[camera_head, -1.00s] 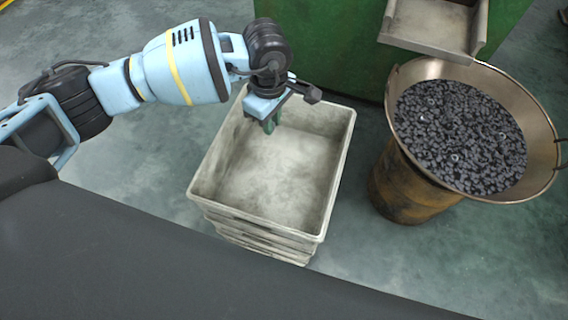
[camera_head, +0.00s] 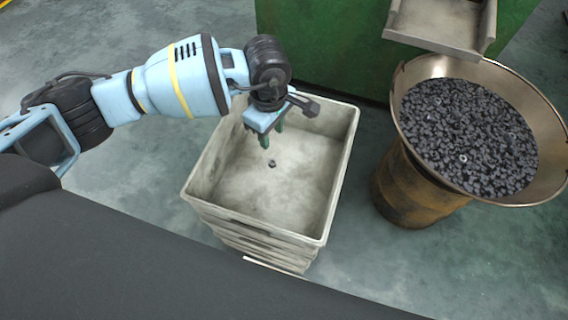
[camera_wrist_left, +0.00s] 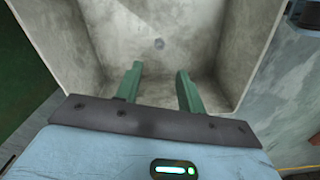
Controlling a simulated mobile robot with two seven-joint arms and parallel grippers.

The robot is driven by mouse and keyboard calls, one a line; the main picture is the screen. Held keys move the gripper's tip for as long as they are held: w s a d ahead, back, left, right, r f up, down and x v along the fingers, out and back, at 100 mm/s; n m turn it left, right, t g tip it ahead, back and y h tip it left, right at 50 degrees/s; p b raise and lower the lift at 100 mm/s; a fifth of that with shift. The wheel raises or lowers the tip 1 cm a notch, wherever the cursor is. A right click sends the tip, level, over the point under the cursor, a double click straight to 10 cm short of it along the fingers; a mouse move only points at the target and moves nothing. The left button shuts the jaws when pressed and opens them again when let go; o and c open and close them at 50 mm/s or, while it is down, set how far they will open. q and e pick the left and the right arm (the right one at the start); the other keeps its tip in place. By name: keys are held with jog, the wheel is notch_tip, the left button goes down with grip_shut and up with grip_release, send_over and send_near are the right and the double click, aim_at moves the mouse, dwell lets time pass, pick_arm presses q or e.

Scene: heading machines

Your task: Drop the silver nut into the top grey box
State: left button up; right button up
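The top grey box (camera_head: 319,219) is an open, worn box at the top of a stack in the middle of the head view. The small silver nut (camera_head: 272,164) shows inside it, over its floor; it also shows in the left wrist view (camera_wrist_left: 159,44), beyond the fingertips. I cannot tell whether it is falling or resting on the floor. My left gripper (camera_head: 272,138) is above the box's far left part, with green fingers pointing down. In the left wrist view its fingers (camera_wrist_left: 160,70) are apart with nothing between them. My right gripper is not in view.
A wide metal pan (camera_head: 553,120) full of dark nuts stands on a rusty barrel (camera_head: 412,190) to the right. A green machine (camera_head: 335,45) with a grey chute (camera_head: 440,28) is behind the box. Floor shows between box and barrel.

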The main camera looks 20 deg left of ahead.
pick_arm(q)
jog(key=shift+o, duration=0.2)
jog(key=shift+r, duration=0.15)
notch_tip(320, 180, up, 8)
jog(key=p, duration=0.1)
jog(key=shift+f, duration=0.25)
dwell(0.6)
